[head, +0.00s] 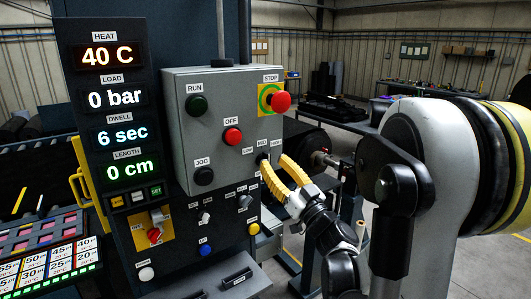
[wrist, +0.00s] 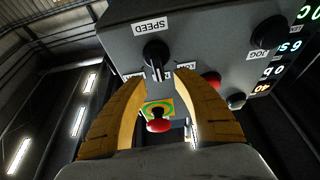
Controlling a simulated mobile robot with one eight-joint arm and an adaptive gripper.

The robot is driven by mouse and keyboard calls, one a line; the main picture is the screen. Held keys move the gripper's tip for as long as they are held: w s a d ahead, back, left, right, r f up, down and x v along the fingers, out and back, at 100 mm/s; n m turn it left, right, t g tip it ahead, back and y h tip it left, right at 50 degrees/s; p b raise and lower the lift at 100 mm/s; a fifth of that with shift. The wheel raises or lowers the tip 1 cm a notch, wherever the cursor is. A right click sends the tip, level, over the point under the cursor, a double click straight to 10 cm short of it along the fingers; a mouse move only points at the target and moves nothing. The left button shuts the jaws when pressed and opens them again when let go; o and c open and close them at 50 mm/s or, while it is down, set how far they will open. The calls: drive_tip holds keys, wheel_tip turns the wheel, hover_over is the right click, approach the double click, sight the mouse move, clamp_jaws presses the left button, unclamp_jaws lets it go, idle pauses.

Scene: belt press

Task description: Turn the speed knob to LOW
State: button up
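The speed knob (wrist: 155,54) is a small black knob on the grey control box (head: 215,105), by an upside-down SPEED label in the wrist view. Its pale pointer line appears to face the middle label, between LOW and HIGH; the labels are partly hidden by my fingers. My gripper (wrist: 163,79) has yellow fingers spread apart, with their tips close to the box face and on either side of the knob's pointer end. I cannot tell whether they touch it.
A red STOP button (head: 280,102) is above the knob, a red OFF button (head: 233,136) to its left, and a black JOG button (head: 203,176) lower left. Small switches and a blue button (head: 205,250) sit below. A display panel (head: 70,120) stands left.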

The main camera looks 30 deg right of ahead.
sight(269, 157)
drive_tip(key=shift+x, duration=1.95)
drive_tip(key=shift+s, duration=0.1)
clamp_jaws()
